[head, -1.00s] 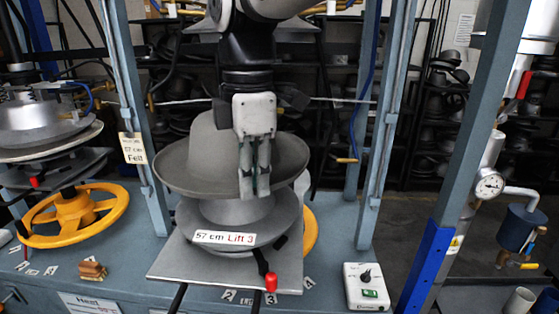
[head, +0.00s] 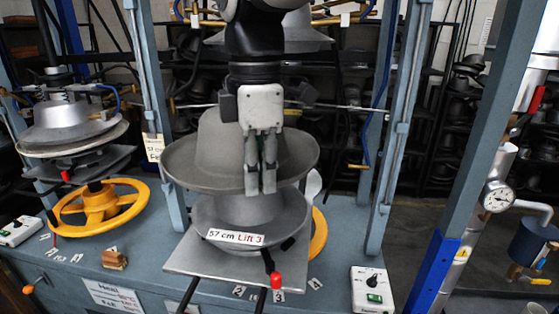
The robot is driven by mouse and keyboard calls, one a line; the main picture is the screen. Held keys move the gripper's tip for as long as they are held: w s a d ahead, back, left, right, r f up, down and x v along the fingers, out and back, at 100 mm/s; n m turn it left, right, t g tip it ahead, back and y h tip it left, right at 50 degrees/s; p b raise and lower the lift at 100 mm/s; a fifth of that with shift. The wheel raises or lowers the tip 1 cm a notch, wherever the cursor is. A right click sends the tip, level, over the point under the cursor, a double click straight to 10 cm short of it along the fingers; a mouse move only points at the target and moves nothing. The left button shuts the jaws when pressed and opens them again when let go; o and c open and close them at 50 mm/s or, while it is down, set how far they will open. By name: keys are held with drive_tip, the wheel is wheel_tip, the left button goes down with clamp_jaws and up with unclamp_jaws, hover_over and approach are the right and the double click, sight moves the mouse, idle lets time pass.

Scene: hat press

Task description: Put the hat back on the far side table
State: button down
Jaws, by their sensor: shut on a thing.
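The grey felt hat (head: 205,165) is upright in the middle of the head view, just above the metal press mould (head: 240,210) labelled "57 cm Lift 3". My gripper (head: 261,190) points down in front of the hat, with its fingers shut on the near part of the brim. The fingers hide part of the crown and brim. I cannot tell whether the hat's underside touches the mould. I cannot pick out the far side table.
Blue press posts stand left (head: 155,110) and right (head: 400,110) of the hat. A second press with a yellow handwheel (head: 98,207) is at left. A control box (head: 372,289) and a gauge (head: 497,197) are at right. Shelves of hats stand behind.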

drive_tip(key=s+a+r+p, duration=0.1)
drive_tip(key=s+p, duration=0.1)
drive_tip(key=s, duration=0.9)
drive_tip(key=s+a+r+p, duration=0.1)
drive_tip(key=s+a+p, duration=0.1)
drive_tip(key=s, duration=1)
drive_tip(key=shift+a, duration=0.15)
